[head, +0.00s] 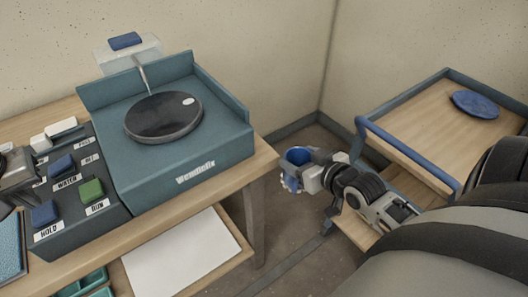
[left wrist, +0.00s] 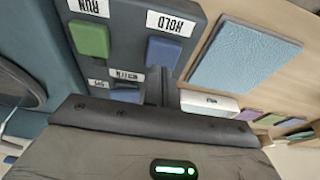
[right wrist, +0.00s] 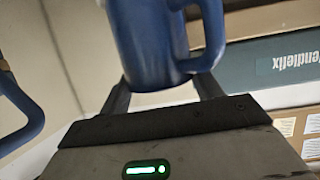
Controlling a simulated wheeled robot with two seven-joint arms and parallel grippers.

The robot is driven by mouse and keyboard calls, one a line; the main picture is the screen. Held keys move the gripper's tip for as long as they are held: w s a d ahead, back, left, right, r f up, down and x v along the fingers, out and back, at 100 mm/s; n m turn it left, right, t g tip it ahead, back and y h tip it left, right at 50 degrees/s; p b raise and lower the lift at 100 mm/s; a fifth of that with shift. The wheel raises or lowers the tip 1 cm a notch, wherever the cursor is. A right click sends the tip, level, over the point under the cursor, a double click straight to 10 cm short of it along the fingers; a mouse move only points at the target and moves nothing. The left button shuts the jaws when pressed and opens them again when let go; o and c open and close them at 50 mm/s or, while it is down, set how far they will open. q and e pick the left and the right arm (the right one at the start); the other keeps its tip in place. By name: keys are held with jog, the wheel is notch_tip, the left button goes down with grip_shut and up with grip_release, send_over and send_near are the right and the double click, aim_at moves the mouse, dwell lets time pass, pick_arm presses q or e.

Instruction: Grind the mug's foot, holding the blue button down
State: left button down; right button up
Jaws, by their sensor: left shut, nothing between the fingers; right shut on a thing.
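The blue mug (head: 297,155) is held in my right gripper (head: 312,175), off to the right of the grinder, over the floor gap. Its open end appears to face up. The mug's wall and handle also show in the right wrist view (right wrist: 150,45), between the fingers. The grinder's dark round disc (head: 163,117) is empty. The control panel has a blue HOLD button (head: 45,213), a green RUN button (head: 92,190) and a blue WATER button (head: 62,165).
The teal grinder housing (head: 190,150) has raised walls at back and right. A clear guard with a blue block (head: 125,41) stands behind the disc. A trolley with a blue rail (head: 400,150) carries a blue plate (head: 474,104). White paper (head: 180,255) lies on the lower shelf.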

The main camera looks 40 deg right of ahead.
jog(key=d+r+m+h, duration=0.1)
jog(key=d+r, duration=0.1)
jog(key=d, duration=0.8)
jog(key=w+a+r, duration=0.5)
jog(key=w+r, duration=0.4)
jog(key=w+a+r, duration=0.5)
jog(key=w+r, duration=0.3)
jog(key=w, duration=0.1)
jog(key=w+a+r+n+g+y, duration=0.25)
jog(key=a+n+y, duration=0.3)
jog(key=a, duration=0.35)
jog(key=w+a+r+n+g+y, duration=0.1)
jog(key=w+a+r+n+y, duration=0.2)
jog(key=a+n+y, duration=0.5)
notch_tip(320, 180, down, 6)
jog(key=a+m+h, duration=0.2)
jog(key=m, duration=0.1)
jog(key=shift+s+r, duration=0.2)
jog(key=shift+s, duration=0.1)
